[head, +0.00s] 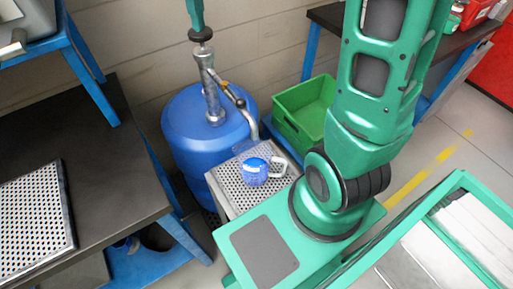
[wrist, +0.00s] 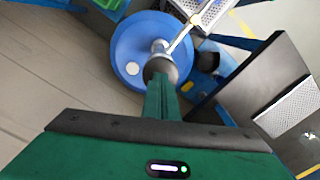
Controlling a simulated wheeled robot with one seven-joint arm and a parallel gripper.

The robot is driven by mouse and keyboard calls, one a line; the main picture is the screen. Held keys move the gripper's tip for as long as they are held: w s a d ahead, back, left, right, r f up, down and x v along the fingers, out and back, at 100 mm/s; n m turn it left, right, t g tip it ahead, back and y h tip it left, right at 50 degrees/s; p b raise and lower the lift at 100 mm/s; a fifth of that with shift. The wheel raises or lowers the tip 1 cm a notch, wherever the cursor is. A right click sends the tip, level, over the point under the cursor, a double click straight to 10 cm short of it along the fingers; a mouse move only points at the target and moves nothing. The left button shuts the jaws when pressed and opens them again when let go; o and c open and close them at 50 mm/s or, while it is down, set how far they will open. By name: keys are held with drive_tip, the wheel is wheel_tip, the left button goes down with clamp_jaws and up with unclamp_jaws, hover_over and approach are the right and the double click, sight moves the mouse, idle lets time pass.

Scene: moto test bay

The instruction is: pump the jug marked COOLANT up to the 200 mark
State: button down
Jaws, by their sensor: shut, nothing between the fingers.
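A blue drum (head: 182,125) carries a metal hand pump (head: 210,85) with a black knob (head: 201,34) on top. The pump's spout pipe (head: 238,98) bends down toward a blue jug (head: 253,172) with a white handle, upright on a perforated stand (head: 232,193). The jug's marking and level cannot be read. My gripper (head: 196,20) is shut and empty, its tips directly above the knob, seemingly touching it. In the wrist view the shut fingers (wrist: 158,98) point down at the knob (wrist: 160,69) over the drum (wrist: 123,48); I cannot make out the jug there.
A green crate (head: 303,110) stands behind the stand, to its right. A dark bench (head: 108,150) with a perforated plate (head: 35,225) is at left. A blue-legged table (head: 85,70) stands at upper left. A plain wall is behind the drum.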

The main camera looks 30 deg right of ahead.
drive_tip(key=shift+r, duration=2.65)
drive_tip(key=shift+r, duration=0.15)
drive_tip(key=shift+r, duration=2.9)
drive_tip(key=s+d+f+m, duration=0.7)
drive_tip(key=s+d+f, duration=0.3)
drive_tip(key=s+d, duration=0.4)
drive_tip(key=s+d+f+m, duration=0.2)
drive_tip(key=s+f, duration=0.4)
drive_tip(key=s, duration=0.2)
drive_tip(key=s+d+f+m, duration=0.2)
drive_tip(key=s+f+m, duration=0.1)
drive_tip(key=s+f, duration=0.3)
drive_tip(key=shift+s, duration=1.2)
